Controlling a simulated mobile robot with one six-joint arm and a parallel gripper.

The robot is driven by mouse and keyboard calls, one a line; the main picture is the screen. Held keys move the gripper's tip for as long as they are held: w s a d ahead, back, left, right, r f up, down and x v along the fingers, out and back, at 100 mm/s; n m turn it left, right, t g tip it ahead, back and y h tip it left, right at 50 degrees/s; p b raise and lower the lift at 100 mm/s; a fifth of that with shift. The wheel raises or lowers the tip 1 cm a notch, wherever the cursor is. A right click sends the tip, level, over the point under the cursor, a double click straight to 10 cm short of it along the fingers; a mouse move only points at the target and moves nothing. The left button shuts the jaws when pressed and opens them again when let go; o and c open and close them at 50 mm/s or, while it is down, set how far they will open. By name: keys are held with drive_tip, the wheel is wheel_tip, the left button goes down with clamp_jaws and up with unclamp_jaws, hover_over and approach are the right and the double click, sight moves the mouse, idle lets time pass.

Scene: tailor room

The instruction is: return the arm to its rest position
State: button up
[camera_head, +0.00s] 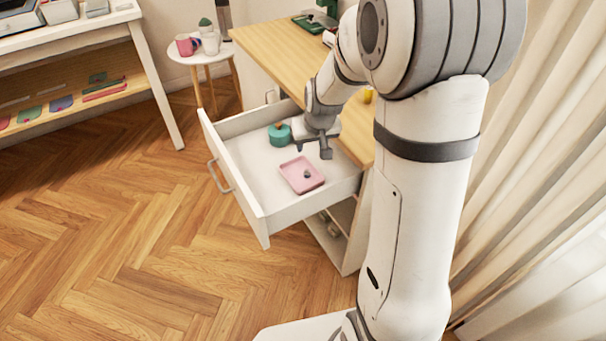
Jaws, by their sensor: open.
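My gripper (313,149) is open and empty at the end of my bent arm. It points down over the open white drawer (238,123), near its back right side. A teal round container (279,135) sits in the drawer just left of my gripper. A pink square tray (296,178) lies in the drawer below and in front of my gripper, with a small dark object (307,174) in it. I cannot tell how high my gripper is above the drawer floor.
The wooden desk top (270,45) is behind the drawer, with a green sewing machine (322,14) on it. A small round stool (203,57) with a pink mug (185,45) stands behind. A white shelf table (75,40) is at left. Curtains (540,150) hang at right. The wooden floor at left is clear.

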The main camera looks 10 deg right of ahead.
drive_tip(key=shift+s+r, duration=0.3)
drive_tip(key=shift+r, duration=0.35)
drive_tip(key=s+r+g+p, duration=0.2)
drive_tip(key=s+r+p, duration=1)
drive_tip(key=s+r, duration=0.8)
drive_tip(key=s, duration=0.4)
drive_tip(key=shift+a+r+m, duration=0.3)
drive_tip(key=shift+a+r, duration=0.05)
drive_tip(key=shift+a, duration=0.05)
drive_tip(key=shift+s, duration=0.1)
drive_tip(key=shift+c, duration=0.4)
